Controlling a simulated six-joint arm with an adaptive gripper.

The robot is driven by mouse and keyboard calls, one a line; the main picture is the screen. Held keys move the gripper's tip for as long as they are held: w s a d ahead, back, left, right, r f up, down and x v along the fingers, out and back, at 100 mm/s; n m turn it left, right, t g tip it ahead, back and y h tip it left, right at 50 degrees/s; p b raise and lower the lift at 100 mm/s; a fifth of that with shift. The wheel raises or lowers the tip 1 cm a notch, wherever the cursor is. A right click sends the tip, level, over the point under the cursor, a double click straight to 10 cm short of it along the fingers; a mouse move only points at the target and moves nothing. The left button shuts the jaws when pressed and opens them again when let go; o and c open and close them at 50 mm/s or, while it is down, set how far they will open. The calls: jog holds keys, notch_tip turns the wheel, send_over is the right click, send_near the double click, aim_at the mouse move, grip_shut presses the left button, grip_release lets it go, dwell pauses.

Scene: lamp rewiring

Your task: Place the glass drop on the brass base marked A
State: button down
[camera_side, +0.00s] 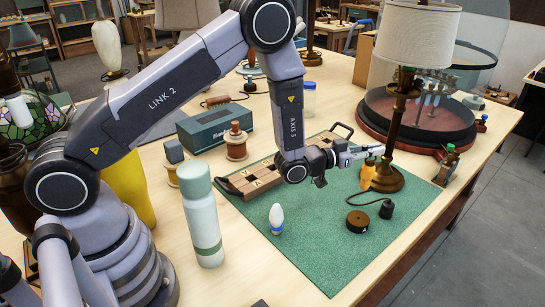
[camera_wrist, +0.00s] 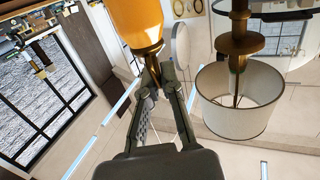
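An amber glass drop (camera_side: 367,173) hangs below my gripper (camera_side: 370,152), above the green mat. In the wrist view the drop (camera_wrist: 138,22) is large at the top, and my gripper's fingers (camera_wrist: 152,70) close on its narrow brass end. A brass lamp base (camera_side: 386,180) with a tall column stands on the mat, just right of the drop. The lamp's cream shade (camera_side: 417,35) also shows in the wrist view (camera_wrist: 240,105). I cannot read any mark on this base. The drop is apart from the mat; whether it touches the lamp base is unclear.
The green mat (camera_side: 300,265) holds a white bulb (camera_side: 277,217), a dark round coil (camera_side: 358,221) and a black plug (camera_side: 386,209). A wooden tray (camera_side: 245,188) with lettered tiles, a mint bottle (camera_side: 204,222) and a glass-domed stand (camera_side: 430,135) surround it. The front mat is clear.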

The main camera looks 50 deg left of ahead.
send_over(362, 186)
jog(key=w, duration=0.2)
jog(key=f, duration=0.4)
jog(key=shift+s+d+f, duration=0.2)
jog(key=shift+d+f, duration=0.1)
jog(key=shift+d, duration=0.05)
jog(key=shift+f, duration=2.55)
jog(key=shift+f, duration=0.2)
jog(key=c, duration=1.2)
grip_release()
jog(key=shift+c, duration=0.2)
jog(key=shift+r, duration=0.1)
